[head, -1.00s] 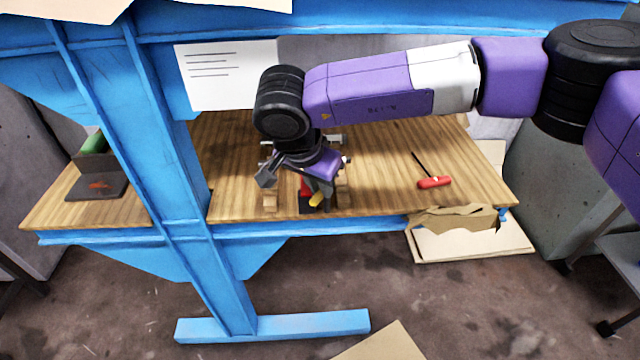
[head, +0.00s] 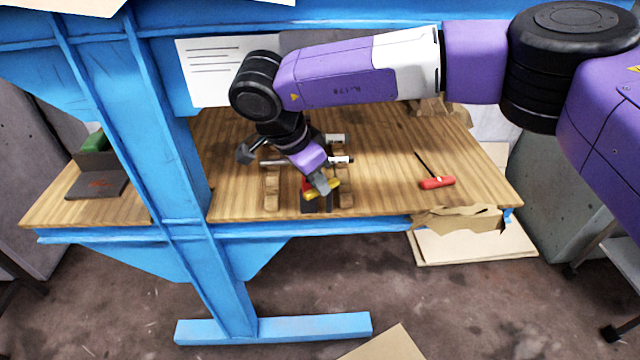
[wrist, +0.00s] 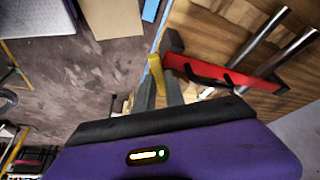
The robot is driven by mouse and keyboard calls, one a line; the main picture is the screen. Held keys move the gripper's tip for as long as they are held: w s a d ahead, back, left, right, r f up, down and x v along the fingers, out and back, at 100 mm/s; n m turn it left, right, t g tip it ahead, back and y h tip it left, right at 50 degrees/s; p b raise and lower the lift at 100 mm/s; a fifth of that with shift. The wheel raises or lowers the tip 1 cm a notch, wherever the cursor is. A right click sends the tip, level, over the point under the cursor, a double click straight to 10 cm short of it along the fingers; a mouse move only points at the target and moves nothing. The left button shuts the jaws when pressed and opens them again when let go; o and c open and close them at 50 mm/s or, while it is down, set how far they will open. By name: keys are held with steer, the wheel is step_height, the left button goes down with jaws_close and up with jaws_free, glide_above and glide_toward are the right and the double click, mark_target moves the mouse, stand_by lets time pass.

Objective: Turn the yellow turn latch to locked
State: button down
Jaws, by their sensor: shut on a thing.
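The yellow turn latch (head: 322,189) sits on a small dark and red fixture near the front edge of the wooden bench. In the wrist view the yellow latch (wrist: 155,70) shows at the fingertips, in front of a red bar (wrist: 225,79) with a black handle. My gripper (head: 321,184) reaches down to the latch from the upper left and is shut on it. In the wrist view my gripper (wrist: 158,88) has its two grey fingers at the yellow part. Part of the latch is hidden by the fingers.
Metal rods (head: 342,159) on wooden blocks (head: 271,192) stand around the fixture. A red-handled screwdriver (head: 436,183) lies to the right on the bench. A blue post (head: 180,165) rises at the left. Torn cardboard (head: 457,219) sits at the front right edge.

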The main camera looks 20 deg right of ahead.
steer(key=m+g, duration=0.1)
steer(key=m, duration=0.1)
steer(key=w+m, duration=0.1)
steer(key=m, duration=0.1)
steer(key=shift+w+m+g+p, duration=0.15)
steer(key=shift+m+g+p, duration=0.15)
steer(key=shift+g+p, duration=0.1)
stand_by(0.4)
steer(key=c, duration=1.4)
jaws_free()
